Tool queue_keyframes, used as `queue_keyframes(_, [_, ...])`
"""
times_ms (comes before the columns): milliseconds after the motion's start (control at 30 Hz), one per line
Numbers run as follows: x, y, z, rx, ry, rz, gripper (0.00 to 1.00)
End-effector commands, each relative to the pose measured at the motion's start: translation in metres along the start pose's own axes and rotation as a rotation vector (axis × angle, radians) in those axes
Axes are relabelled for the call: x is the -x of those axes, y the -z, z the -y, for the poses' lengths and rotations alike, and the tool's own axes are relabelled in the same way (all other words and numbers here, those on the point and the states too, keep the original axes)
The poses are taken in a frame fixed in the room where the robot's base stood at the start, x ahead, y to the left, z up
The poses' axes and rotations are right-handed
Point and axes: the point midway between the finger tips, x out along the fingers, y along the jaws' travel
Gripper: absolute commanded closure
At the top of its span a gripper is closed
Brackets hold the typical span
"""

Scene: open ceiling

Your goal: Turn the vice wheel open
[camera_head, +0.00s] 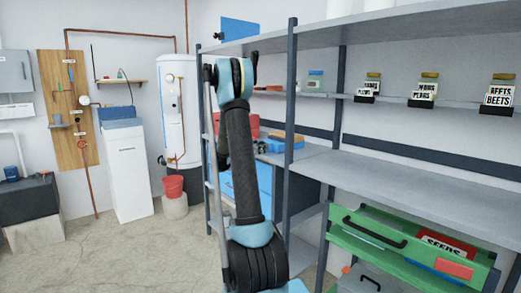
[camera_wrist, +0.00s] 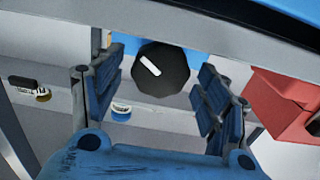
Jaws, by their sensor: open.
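In the wrist view, a black many-sided knob (camera_wrist: 162,82) with a short white bar on its face is the only wheel-like part I see. I cannot tell for sure that it is the vice wheel, and no vice jaws show. My gripper (camera_wrist: 157,72) is open, with one blue ribbed finger to the left of the knob and one to the right. The knob shows between the fingers, beyond the palm; I see no contact. In the head view, my raised arm stands before the shelving, and its gripper cannot be made out.
A red box (camera_wrist: 287,103) lies close to the right finger in the wrist view. A grey beam (camera_wrist: 200,45) crosses above. In the head view, grey shelves (camera_head: 395,175) fill the right, with an open green drawer (camera_head: 400,243) low down. Floor (camera_head: 130,255) is clear at left.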

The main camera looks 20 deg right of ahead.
Motion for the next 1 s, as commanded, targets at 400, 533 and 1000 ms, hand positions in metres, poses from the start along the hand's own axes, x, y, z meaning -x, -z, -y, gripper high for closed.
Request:
queue_keyframes(400, [-0.019, 0.000, 0.000, 0.000, 0.001, 0.000, 0.32])
queue_keyframes(533, [-0.019, 0.000, 0.000, 0.000, 0.001, 0.000, 0.32])
queue_keyframes(1000, [-0.019, 0.000, 0.001, 0.046, 0.001, 0.000, 0.75])
